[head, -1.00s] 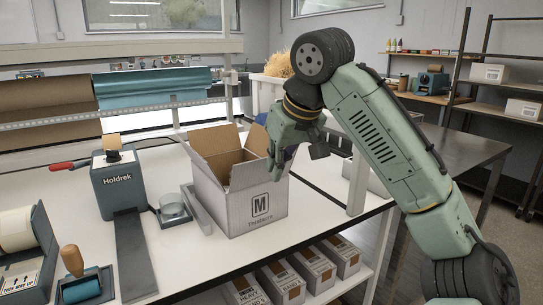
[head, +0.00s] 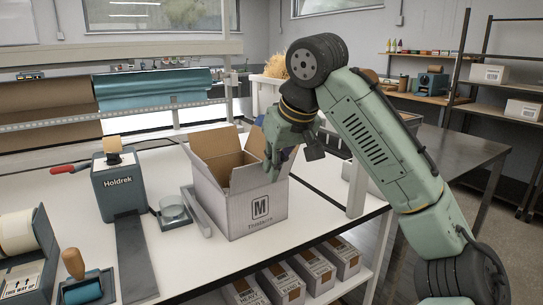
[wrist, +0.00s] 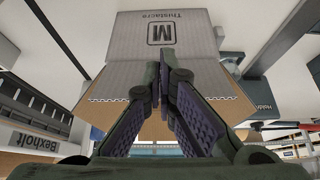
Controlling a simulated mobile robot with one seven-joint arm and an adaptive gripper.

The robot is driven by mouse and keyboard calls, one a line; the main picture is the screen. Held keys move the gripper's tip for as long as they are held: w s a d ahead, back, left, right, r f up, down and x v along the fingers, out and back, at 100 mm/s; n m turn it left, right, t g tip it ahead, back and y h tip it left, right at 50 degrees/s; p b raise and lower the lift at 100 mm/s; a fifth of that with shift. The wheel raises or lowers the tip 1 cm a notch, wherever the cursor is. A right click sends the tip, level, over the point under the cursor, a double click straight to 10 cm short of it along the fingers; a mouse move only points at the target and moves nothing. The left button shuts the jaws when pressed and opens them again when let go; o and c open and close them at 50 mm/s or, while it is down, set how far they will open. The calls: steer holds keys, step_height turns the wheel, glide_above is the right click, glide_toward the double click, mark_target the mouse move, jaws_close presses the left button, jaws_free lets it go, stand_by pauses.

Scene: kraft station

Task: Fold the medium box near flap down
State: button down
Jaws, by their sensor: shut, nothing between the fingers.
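The medium box (head: 258,212) is a light grey carton marked "M" on the white bench, with brown inner faces. Its near flap (head: 248,177) stands raised above the marked side; other flaps also stand up, and the top is open. My gripper (head: 271,178) is shut and empty at the box's near right upper edge. In the wrist view the box (wrist: 125,38) appears upside down, and the gripper's fingertips (wrist: 168,60) are together in front of the fold line between the marked side and the near flap (wrist: 112,82). I cannot tell whether they touch the cardboard.
The bench front before the box is clear.

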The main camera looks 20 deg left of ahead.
steer(key=shift+w+a+r+p, duration=0.1)
steer(key=shift+w+a+p, duration=0.3)
steer(key=shift+a, duration=0.3)
steer(key=shift+w+a+f+p, duration=0.1)
steer(key=shift+w+a+p, duration=0.15)
steer(key=shift+w+a, duration=0.35)
steer(key=shift+w+a+r+p, duration=0.1)
steer(key=shift+w+a+p, duration=0.25)
steer(key=shift+a, duration=0.4)
steer(key=shift+w+a, duration=0.1)
steer(key=shift+w, duration=0.05)
steer(key=shift+w+a+f, duration=0.35)
steer(key=shift+w+a, duration=0.15)
steer(key=shift+a, duration=0.2)
steer(key=shift+w+a+f, duration=0.3)
steer(key=shift+w+a, duration=0.15)
steer(key=shift+a, duration=0.25)
steer(key=shift+f, duration=0.15)
steer(key=shift+x, duration=0.9)
steer(key=shift+f+b, duration=0.35)
steer(key=shift+b, duration=0.05)
steer(key=shift+r, duration=0.15)
